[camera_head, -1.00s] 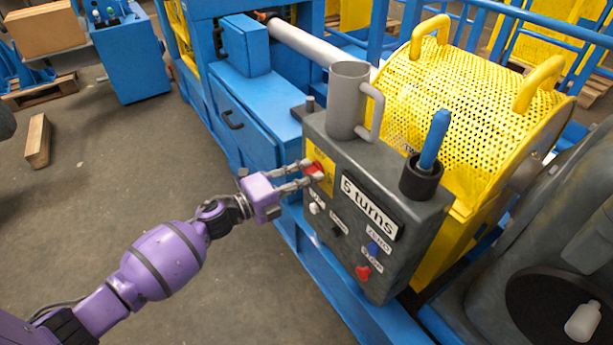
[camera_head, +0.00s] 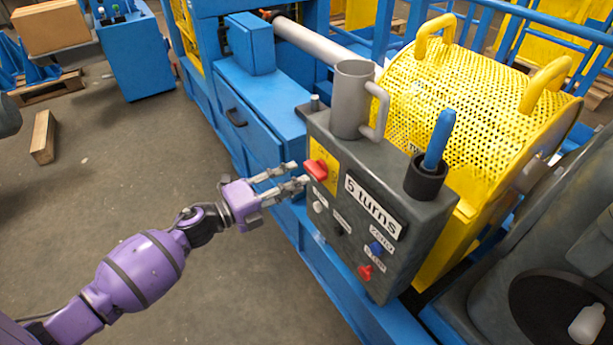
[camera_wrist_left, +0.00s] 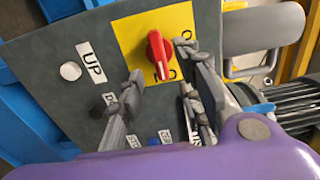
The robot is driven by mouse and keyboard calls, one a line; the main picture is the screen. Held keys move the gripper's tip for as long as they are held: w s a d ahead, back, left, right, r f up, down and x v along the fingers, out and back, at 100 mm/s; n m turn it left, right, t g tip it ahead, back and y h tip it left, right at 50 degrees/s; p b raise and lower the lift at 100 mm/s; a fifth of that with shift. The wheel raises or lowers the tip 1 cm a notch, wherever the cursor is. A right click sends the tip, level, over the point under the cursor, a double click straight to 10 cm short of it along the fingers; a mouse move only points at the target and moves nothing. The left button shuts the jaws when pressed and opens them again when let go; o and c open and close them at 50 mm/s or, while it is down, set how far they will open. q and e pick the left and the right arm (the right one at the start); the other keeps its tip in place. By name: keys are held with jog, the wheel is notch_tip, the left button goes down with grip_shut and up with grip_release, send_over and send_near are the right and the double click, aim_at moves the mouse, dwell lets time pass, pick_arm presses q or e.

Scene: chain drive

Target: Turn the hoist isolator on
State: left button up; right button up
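The hoist control box (camera_head: 330,150) is dark grey with a "5 turns" label. A red rotary knob (camera_head: 316,169) sits on a yellow plate (camera_head: 331,181) at its upper left. In the left wrist view the knob (camera_wrist_left: 159,55) is a red disc with a raised bar, nearly upright in that picture; lettering below it is partly hidden. My left gripper (camera_head: 300,174) is open and empty, its fingertips just left of the knob and apart from it. In the left wrist view the fingers (camera_wrist_left: 160,66) stand spread on either side below the knob. My right gripper is not in view.
Below the knob are a white button (camera_head: 319,207), a black one, a blue button (camera_head: 376,248) and a red button (camera_head: 365,272). A yellow perforated guard (camera_head: 450,90) is behind.

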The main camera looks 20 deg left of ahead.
pick_arm(q)
jog(key=v, duration=0.6)
jog(key=shift+s+a, duration=0.25)
jog(key=shift+s, duration=0.1)
